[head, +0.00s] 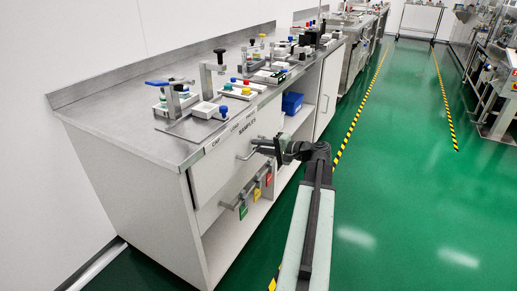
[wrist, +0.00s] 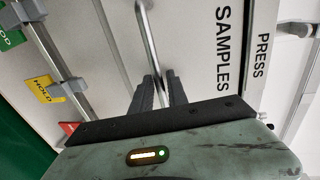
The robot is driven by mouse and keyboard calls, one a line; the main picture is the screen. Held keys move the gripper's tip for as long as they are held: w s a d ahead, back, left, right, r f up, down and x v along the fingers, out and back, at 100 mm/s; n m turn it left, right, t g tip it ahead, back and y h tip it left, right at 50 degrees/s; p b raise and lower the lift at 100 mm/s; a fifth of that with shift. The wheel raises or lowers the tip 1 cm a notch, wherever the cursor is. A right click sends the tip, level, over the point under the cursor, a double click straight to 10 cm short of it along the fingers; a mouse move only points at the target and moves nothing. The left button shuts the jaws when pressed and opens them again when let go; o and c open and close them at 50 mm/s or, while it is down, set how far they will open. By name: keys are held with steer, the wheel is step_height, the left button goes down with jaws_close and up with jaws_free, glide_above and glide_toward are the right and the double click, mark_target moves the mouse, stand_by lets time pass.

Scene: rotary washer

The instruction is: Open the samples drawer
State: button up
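The black SAMPLES label (wrist: 222,48) shows large in the wrist view. The drawer's metal bar handle (wrist: 147,35) runs down between the two dark fingers of my gripper (wrist: 160,82). The fingers are close together with the bar filling the narrow gap. In the head view the handle (head: 246,154) reaches my gripper (head: 268,146) from the left. The exact contact is partly hidden by the fingers.
Green, yellow and red tags (head: 257,193) hang on a rail below the drawer, near my gripper. The worktop (head: 120,118) carries several small fixtures. A blue bin (head: 292,103) sits on the shelf at right. Green floor (head: 400,190) is clear to the right.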

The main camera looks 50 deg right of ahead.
jaws_close()
stand_by(1.5)
